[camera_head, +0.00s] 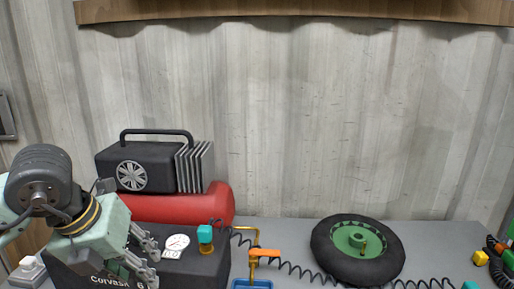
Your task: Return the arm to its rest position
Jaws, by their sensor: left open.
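My left arm comes in from the left edge, and its gripper (155,262) is at the lower left. The gripper is open, its two fingers apart and pointing right. It is in front of the black front box of a compressor (205,268) and hides part of its lettering. I see nothing held between the fingers. My right gripper is not in the view.
The compressor has a red tank (170,208), a black motor (150,165) with a handle, and a white gauge (177,243). A green-rimmed wheel (345,248) lies on the grey table (440,240). A black coiled hose (295,268) runs past it. A corrugated wall stands behind.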

